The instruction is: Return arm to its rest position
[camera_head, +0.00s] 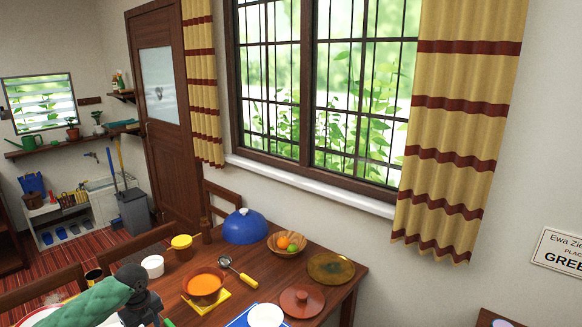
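A dark grey jointed part (138,300) at the bottom left looks like the end of my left arm, over the near left part of the wooden table. A green textured piece reaches it from the lower left. Its fingertips cannot be made out, so I cannot tell whether this gripper is open or shut, or whether it holds anything. My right gripper and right arm are not in view.
The wooden table (328,268) holds an orange bowl (203,283), a blue dome (245,228), a yellow-handled ladle (238,271), a fruit bowl (287,252), a brown lid (301,301) and a white plate (265,316). Wall and window stand behind.

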